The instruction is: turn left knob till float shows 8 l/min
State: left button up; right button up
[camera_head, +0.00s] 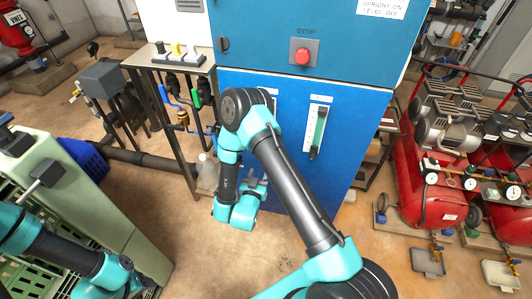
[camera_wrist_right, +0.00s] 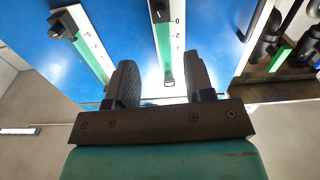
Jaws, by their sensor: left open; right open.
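Two white flow meters with green tubes are on the blue cabinet. In the head view the right meter (camera_head: 318,128) is clear, and my right arm covers most of the left one (camera_head: 273,95). The right wrist view looks upside down. There the left meter's dark knob (camera_wrist_right: 164,12) is at the top middle and the right meter's knob (camera_wrist_right: 65,22) at the upper left. My right gripper (camera_wrist_right: 159,62) is open and empty, its fingers either side of the left meter's tube (camera_wrist_right: 166,50) in the picture, apart from the knob. The float's reading is unclear. My left gripper is out of view.
A red stop button (camera_head: 302,56) sits on the cabinet above the meters. A bench with pipes and valves (camera_head: 178,95) stands to the left. A red compressor (camera_head: 435,180) is at the right. The floor before the cabinet is clear.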

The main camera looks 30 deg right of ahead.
jog(key=x, duration=1.2)
jog(key=shift+a, duration=0.1)
grip_shut()
jog(key=shift+m, duration=1.1)
grip_release()
